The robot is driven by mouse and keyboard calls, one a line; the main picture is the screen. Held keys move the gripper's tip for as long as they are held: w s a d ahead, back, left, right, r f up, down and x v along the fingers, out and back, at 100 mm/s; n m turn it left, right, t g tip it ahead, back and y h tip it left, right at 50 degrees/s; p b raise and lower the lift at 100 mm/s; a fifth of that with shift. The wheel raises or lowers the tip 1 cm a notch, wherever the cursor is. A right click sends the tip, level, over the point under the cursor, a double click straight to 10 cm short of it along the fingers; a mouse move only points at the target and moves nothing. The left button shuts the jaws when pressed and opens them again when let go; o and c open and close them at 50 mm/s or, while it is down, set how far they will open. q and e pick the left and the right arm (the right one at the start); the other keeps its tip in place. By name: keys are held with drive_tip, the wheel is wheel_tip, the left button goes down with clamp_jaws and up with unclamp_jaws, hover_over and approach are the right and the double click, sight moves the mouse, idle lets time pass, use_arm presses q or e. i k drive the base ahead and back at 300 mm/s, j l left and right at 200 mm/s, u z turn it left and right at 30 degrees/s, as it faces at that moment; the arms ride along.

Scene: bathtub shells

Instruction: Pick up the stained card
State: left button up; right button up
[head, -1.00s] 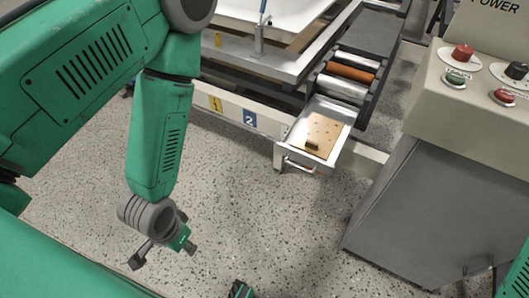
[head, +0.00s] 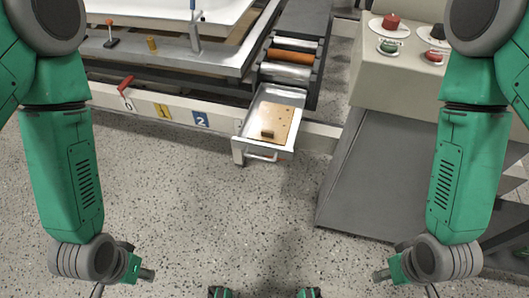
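The stained card (head: 284,117) is a tan sheet with dark spots. It lies in an open metal drawer (head: 249,112) in the middle of the head view, below the rollers. A small dark brown block (head: 267,133) sits on the card's near part. My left gripper (head: 121,282) hangs at the lower left, over the floor, with its fingertips spread apart and nothing visible between them. My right gripper (head: 405,283) hangs at the lower right in the same way, partly cut by the lower edge. Both are well apart from the drawer and card.
The drawer has a front handle (head: 262,157). Rollers (head: 290,57) and a frame with a white tub shell (head: 235,8) lie behind it. A red lever (head: 125,85) is at left. A control box (head: 400,75) on a grey base stands right. The speckled floor in front is clear.

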sight(272, 123)
drive_tip(key=i+j, duration=0.15)
drive_tip(key=j, duration=0.15)
drive_tip(key=i+j+z, duration=0.1)
drive_tip(key=j+z, duration=0.15)
drive_tip(key=z, duration=0.25)
drive_tip(key=i+j+z, duration=0.1)
drive_tip(key=j+z, duration=0.15)
drive_tip(key=z, duration=0.8)
